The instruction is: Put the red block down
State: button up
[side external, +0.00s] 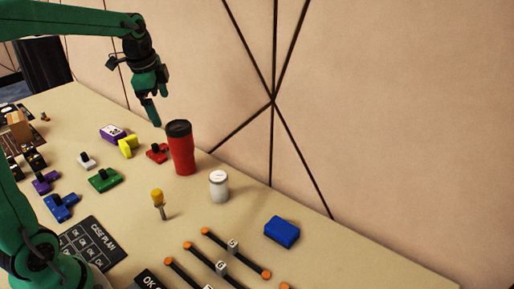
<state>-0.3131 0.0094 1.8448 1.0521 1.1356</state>
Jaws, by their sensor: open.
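The red block (157,154), a flat red piece with a black knob on top, rests on the table (330,262) just left of a tall red tumbler with a black lid (181,150). My gripper (157,110) is open and empty. It hangs above the red block in the picture, with a clear gap between its fingers and the block. The tumbler hides nothing of my gripper, but stands close beside the block.
A yellow piece (128,147), a purple box (112,132) and a green piece (104,180) lie left of the block. A white jar (219,185), a yellow-topped peg (158,198) and a blue box (282,231) stand to the right and front. The wall runs close behind.

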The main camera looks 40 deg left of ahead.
jog(key=s+d+f+n+t, duration=0.1)
jog(key=s+d+n, duration=0.3)
jog(key=s+d, duration=0.2)
jog(key=s+d+n+t, duration=0.2)
jog(key=s+d+n, duration=0.3)
jog(key=s, duration=0.6)
jog(key=shift+d+f+h, duration=0.4)
jog(key=shift+d, duration=0.45)
